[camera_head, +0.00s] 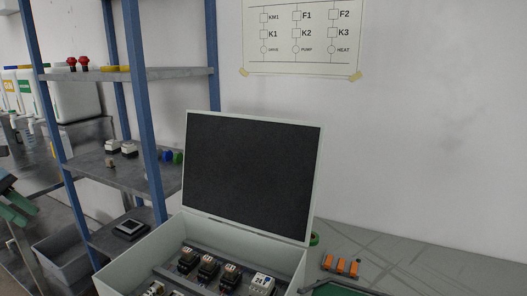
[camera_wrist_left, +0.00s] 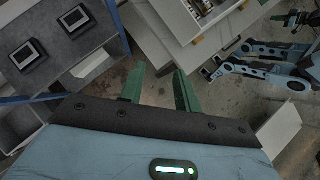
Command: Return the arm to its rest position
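My left gripper (camera_head: 16,208) is at the left edge of the head view, only partly in frame, with green fingers. In the left wrist view its two green fingers (camera_wrist_left: 159,82) stand apart with nothing between them, over the floor. A blue-grey arm, which appears to be my right one, shows at the upper right of the wrist view. A small dark and green end near the top edge there looks like my right gripper (camera_wrist_left: 294,19); it is too small to tell its state.
An open control cabinet (camera_head: 145,264) with its lid (camera_head: 252,175) raised stands at the centre, holding several relays. A blue-posted shelf (camera_head: 110,170) is to the left. Orange-topped parts (camera_head: 341,266) lie on the bench (camera_head: 430,262) at right. A grey bin (camera_head: 68,256) is at lower left.

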